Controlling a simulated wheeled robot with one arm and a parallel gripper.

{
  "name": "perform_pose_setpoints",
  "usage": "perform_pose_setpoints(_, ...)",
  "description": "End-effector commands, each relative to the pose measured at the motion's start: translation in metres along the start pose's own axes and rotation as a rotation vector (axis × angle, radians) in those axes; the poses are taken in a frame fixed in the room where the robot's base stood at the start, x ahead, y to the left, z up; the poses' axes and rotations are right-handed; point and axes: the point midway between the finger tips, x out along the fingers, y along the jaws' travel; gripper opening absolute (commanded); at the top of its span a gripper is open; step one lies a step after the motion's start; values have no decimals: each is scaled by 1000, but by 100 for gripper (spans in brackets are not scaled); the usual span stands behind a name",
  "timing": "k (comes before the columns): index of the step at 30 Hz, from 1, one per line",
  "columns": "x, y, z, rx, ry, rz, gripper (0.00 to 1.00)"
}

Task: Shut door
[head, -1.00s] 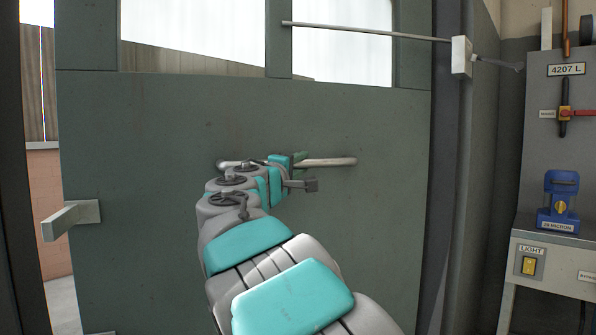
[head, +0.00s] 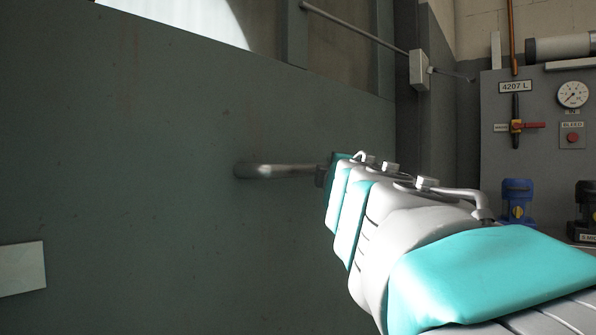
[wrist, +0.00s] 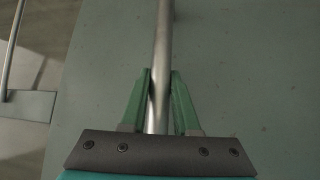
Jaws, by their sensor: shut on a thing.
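The door (head: 130,190) is a large grey-green panel with window panes along its top; it fills the left and middle of the head view, seen at a slant. Its metal bar handle (head: 275,170) runs sideways across the panel. My gripper is at the handle's right part in the head view, where my arm hides its fingers. In the wrist view, the green fingers of my gripper (wrist: 160,88) are shut on the handle (wrist: 163,45), one on each side of the bar.
A closer rod (head: 355,27) links the door's top to a pale box (head: 419,70) at the right. Beyond stands a grey panel (head: 495,165) with a gauge (head: 572,94), a blue unit (head: 517,200) and a black one. A pale block (head: 22,268) shows at lower left.

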Motion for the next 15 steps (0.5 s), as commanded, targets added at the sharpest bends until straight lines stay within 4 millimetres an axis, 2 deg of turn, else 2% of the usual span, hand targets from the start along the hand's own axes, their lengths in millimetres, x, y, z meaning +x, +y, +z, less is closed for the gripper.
perform_pose_setpoints(1,-3,3,12,6,6,-5,0)
perform_pose_setpoints(6,-14,6,30,12,55,-15,0)
perform_pose_setpoints(15,-25,8,42,18,108,-14,0)
